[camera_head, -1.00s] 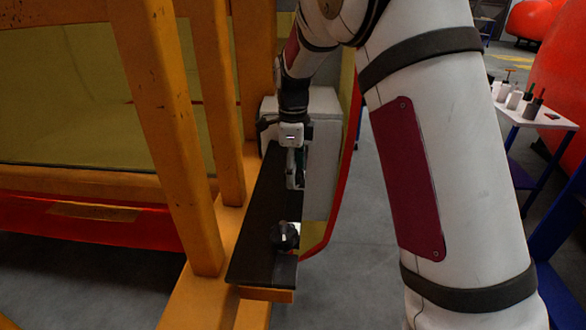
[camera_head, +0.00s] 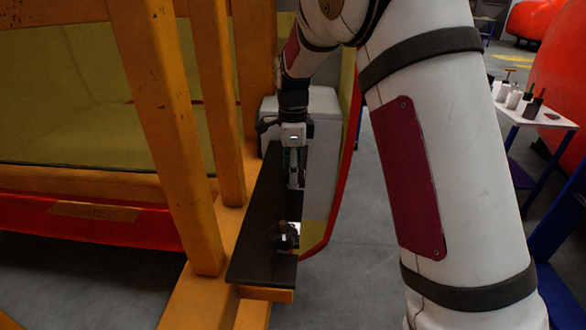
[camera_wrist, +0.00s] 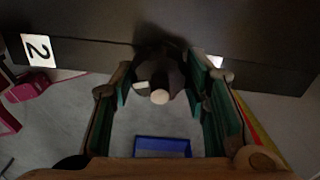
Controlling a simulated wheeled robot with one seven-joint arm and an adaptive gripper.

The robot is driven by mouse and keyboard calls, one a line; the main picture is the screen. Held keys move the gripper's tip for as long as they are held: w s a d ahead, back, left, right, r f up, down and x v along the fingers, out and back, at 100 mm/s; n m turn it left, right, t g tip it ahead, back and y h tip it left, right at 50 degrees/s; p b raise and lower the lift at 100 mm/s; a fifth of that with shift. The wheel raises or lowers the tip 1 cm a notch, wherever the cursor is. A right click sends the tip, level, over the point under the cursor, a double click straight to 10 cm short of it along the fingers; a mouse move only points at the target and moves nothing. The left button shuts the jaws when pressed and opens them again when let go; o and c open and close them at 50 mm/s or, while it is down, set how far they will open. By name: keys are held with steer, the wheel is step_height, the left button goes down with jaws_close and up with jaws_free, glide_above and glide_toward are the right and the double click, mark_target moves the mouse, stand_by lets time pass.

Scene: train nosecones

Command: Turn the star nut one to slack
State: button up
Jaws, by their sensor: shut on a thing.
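My gripper (camera_wrist: 160,88) is shut on a dark star nut (camera_wrist: 174,68), which sits between its green-padded fingers against a black plate (camera_wrist: 110,54). A pale stub shows on the nut's front. A white label is mostly hidden behind the right finger. A label marked "2" (camera_wrist: 38,50) is on the plate at the left. In the head view my gripper (camera_head: 297,182) is over the right side of the plate (camera_head: 252,240), and the nut it holds is hidden. Another black star nut (camera_head: 286,238) stands on the nearer part of the plate, clear of my gripper.
Yellow posts (camera_head: 165,130) stand left of the plate. A grey-white box (camera_head: 322,150) and a red-edged panel (camera_head: 345,185) are close behind and right of my gripper. A white table (camera_head: 545,112) with several small items stands far right. A blue rectangular thing (camera_wrist: 162,147) lies below the plate.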

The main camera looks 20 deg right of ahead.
steer(key=n, duration=0.4)
steer(key=shift+n, duration=0.3)
steer(key=n, duration=0.3)
steer(key=shift+n, duration=0.3)
steer(key=n, duration=1.1)
steer(key=shift+n, duration=0.4)
steer(key=n, duration=0.4)
steer(key=shift+n, duration=0.3)
steer(key=n, duration=0.3)
steer(key=shift+p, duration=0.3)
steer(key=shift+n, duration=2.1)
steer(key=shift+p, duration=0.3)
